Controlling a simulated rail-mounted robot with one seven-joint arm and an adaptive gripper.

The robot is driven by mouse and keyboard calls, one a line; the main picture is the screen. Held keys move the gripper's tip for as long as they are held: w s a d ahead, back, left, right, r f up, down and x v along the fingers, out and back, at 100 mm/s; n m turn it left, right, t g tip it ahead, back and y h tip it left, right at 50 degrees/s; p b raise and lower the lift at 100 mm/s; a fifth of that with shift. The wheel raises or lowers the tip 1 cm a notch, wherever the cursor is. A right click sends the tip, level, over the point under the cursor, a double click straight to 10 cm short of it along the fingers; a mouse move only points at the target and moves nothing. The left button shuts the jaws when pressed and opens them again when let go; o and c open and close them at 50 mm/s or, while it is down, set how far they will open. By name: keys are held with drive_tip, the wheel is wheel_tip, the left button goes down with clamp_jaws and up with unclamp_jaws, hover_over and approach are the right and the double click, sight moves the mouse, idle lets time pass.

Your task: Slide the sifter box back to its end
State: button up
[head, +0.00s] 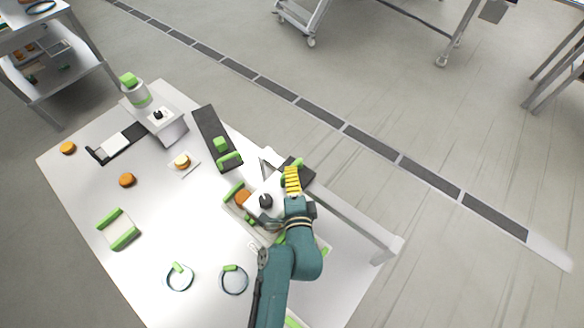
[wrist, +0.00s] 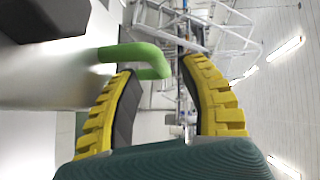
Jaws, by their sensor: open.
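A pale box with a black knob (head: 265,201), which looks like the sifter box, sits at the right side of the white table. A green handle (wrist: 138,54) sticks out from its pale wall (wrist: 45,75) in the wrist view. My gripper (head: 292,170) is beside the box at its far right side, with its yellow fingers pointing away from me. In the wrist view my gripper (wrist: 160,72) is open, and the bent end of the handle shows between the fingertips. I cannot tell how deep the handle lies between them. My arm hides part of the box's near side.
A dark tray (head: 215,138) with green parts lies to the left. A dark plate (head: 307,172) is just beyond my gripper. An orange round (head: 242,197) sits beside the box. A pale rail (head: 345,212) runs along the table's right edge. Two rings (head: 233,281) lie in front.

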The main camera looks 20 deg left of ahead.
drive_tip(key=x, duration=0.3)
drive_tip(key=shift+w+a, duration=0.15)
drive_tip(key=shift+w, duration=0.15)
clamp_jaws()
drive_tip(key=shift+f, duration=0.1)
